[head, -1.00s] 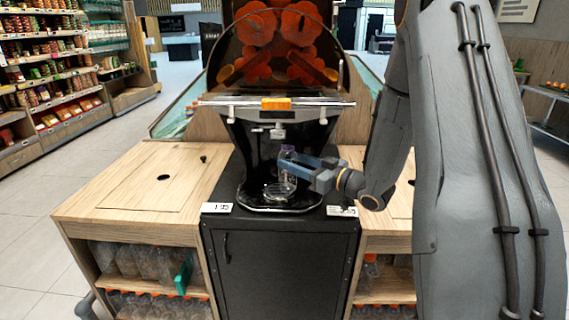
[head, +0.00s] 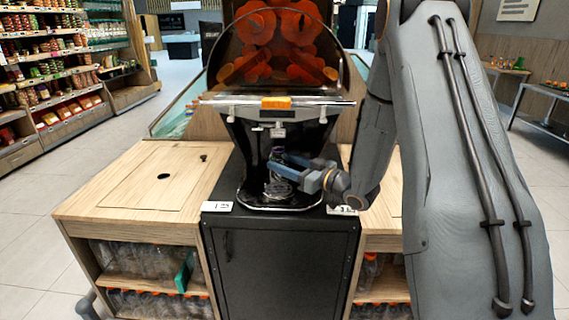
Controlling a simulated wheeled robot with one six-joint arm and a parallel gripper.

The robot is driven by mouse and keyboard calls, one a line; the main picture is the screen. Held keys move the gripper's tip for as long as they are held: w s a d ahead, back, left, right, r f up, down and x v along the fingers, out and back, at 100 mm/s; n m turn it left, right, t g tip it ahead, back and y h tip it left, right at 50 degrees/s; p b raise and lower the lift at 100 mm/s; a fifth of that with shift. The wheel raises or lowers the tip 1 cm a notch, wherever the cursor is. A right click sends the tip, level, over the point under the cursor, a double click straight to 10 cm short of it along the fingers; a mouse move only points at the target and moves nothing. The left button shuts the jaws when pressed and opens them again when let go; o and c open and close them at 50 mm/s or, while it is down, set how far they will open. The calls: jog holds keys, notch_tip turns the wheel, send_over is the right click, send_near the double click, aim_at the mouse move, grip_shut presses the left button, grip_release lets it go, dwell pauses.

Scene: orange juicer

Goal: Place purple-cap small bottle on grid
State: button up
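The small bottle (head: 277,153) is clear, with a dark purplish cap, and stands upright in the dark bay of the juicer, over the round grid (head: 270,197) at the bay's base. My gripper (head: 277,162) reaches in from the right, with its blue-grey fingers around the bottle's upper part. The fingers look shut on it, though the contact is small and dark. They cover part of the bottle. Its lower end is at or just above the grid; I cannot tell whether they touch.
The orange juicer (head: 279,102) rises behind, with a horizontal bar above the bay. A black cabinet (head: 275,265) stands below. My arm covers much of the right side.

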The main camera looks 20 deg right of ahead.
jog(key=shift+r, duration=0.25)
jog(key=v, duration=1.2)
jog(key=shift+f, duration=0.1)
